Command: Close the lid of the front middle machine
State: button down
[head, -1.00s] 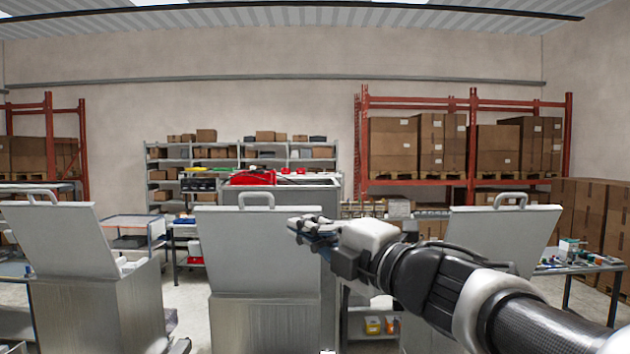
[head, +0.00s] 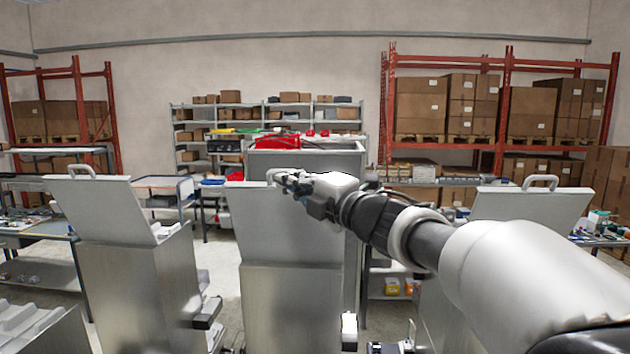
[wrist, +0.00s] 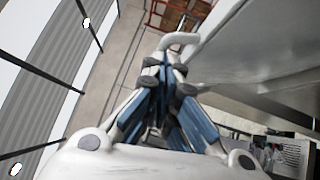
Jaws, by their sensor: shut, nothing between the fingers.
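The front middle machine (head: 290,310) is a grey metal box. Its lid (head: 285,225) stands open, raised and leaning back. My gripper (head: 277,180) is at the lid's top edge in the head view and covers the place of the handle. In the wrist view, my gripper (wrist: 168,62) has its blue fingers closed together, with nothing between them. A pale curved handle (wrist: 180,40) shows just beyond the fingertips, and the grey lid panel (wrist: 250,55) fills the upper right. I cannot tell whether the fingers touch the handle.
Machines with raised lids stand on the left (head: 135,270) and right (head: 530,212), the right one partly behind my arm. A grey cabinet (head: 305,160) with red items stands behind the middle machine. Shelves and racks (head: 500,110) line the back wall.

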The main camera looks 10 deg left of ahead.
jog(key=shift+w+r, duration=0.15)
jog(key=shift+w, duration=0.05)
dwell(0.3)
jog(key=w+a+r+p, duration=0.1)
jog(key=w+r+p, duration=0.2)
jog(key=w, duration=1.2)
jog(key=shift+r, duration=0.2)
